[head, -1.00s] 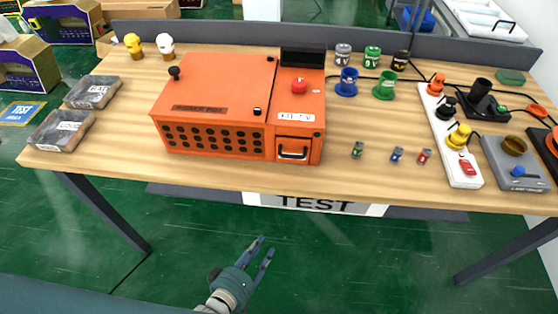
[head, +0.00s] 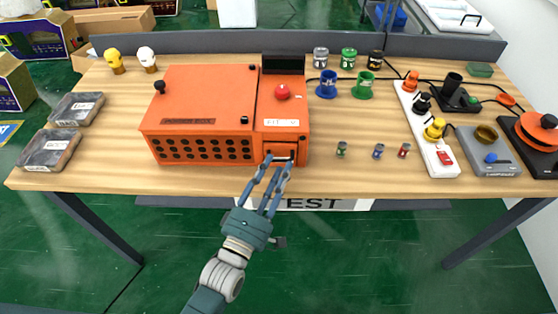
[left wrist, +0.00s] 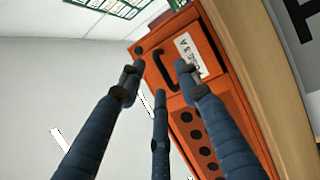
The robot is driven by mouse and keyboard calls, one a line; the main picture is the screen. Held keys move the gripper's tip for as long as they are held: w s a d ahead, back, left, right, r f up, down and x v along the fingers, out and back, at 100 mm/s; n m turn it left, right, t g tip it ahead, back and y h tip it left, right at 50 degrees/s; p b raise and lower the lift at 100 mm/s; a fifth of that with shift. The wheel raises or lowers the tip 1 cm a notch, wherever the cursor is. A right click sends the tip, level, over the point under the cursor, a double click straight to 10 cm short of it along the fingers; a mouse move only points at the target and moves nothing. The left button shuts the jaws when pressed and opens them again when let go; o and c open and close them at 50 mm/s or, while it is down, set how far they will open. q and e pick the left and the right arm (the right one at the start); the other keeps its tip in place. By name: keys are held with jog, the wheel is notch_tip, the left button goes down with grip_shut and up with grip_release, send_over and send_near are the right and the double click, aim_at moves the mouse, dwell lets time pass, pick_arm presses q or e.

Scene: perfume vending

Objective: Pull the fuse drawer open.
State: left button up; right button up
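The orange box (head: 205,110) stands on the wooden table. Its fuse drawer (left wrist: 190,57) is in the lower right part of the front and looks closed. The drawer's black handle shows in the left wrist view (left wrist: 165,70), between and beyond my fingertips. In the head view my left gripper (head: 277,165) is in front of the drawer and partly hides it. Its fingers are spread apart with nothing held. Whether a fingertip touches the handle cannot be told. My right gripper is not in view.
Three small fuses (head: 378,151) stand on the table right of the box. A white power strip (head: 428,130) lies farther right. Two dark blocks (head: 50,149) lie at the left. The table's front edge (head: 225,187) is below my gripper's fingers.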

pick_arm(q)
jog(key=shift+x, duration=1.1)
jog(key=c, duration=0.8)
grip_shut()
jog(key=shift+s, duration=0.1)
jog(key=s+p, duration=0.3)
jog(key=s, duration=0.8)
jog(key=shift+w+f, duration=0.1)
